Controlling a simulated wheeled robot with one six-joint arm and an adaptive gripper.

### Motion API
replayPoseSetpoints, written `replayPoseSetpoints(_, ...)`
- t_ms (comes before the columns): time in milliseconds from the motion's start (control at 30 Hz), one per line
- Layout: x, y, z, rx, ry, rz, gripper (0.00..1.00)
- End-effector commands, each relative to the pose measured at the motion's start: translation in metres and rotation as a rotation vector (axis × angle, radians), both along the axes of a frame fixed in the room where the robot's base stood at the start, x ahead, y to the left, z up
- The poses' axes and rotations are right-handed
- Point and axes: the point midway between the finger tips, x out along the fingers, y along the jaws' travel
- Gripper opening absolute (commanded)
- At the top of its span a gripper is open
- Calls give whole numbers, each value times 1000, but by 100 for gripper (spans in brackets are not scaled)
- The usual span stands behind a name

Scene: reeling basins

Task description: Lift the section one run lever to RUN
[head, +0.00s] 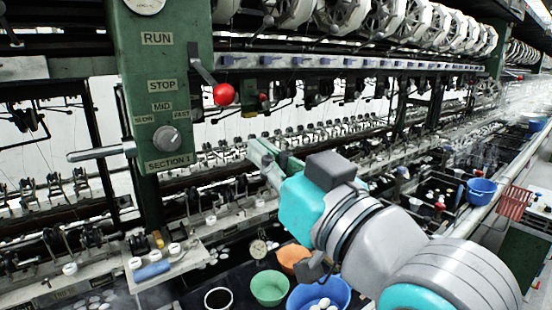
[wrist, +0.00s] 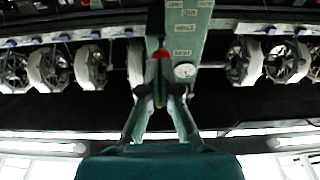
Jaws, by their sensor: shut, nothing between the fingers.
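The section one run lever (head: 204,73) has a red ball knob (head: 224,94) and sticks out from the right edge of the green panel (head: 165,100). It slopes downward, with the knob a little below the height of the STOP label and well below RUN. My gripper (head: 262,152) is shut and empty, below and to the right of the knob in the head view, apart from it there. In the wrist view the red knob (wrist: 162,54) shows just beyond the fingertips of my gripper (wrist: 160,88); whether they touch cannot be told.
The panel also carries a round speed knob (head: 166,138) and a horizontal grey handle (head: 100,153). A rail with several small fittings runs right from the panel. Below are a green bowl (head: 270,288), an orange bowl (head: 293,258) and a blue basin (head: 335,294).

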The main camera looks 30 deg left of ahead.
Motion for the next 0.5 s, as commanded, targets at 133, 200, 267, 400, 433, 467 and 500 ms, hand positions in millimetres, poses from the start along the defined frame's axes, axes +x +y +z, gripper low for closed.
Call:
replayPoseSetpoints(133,6,17,4,1,0,1,0)
replayPoseSetpoints(200,9,25,6,1,1,2,0)
replayPoseSetpoints(267,12,32,7,1,0,2,0)
replayPoseSetpoints(400,19,48,11,0,1,2,0)
replayPoseSetpoints(433,20,52,11,1,1,2,0)
replayPoseSetpoints(467,22,55,12,1,0,1,0)
replayPoseSetpoints(500,24,60,13,1,1,0,0)
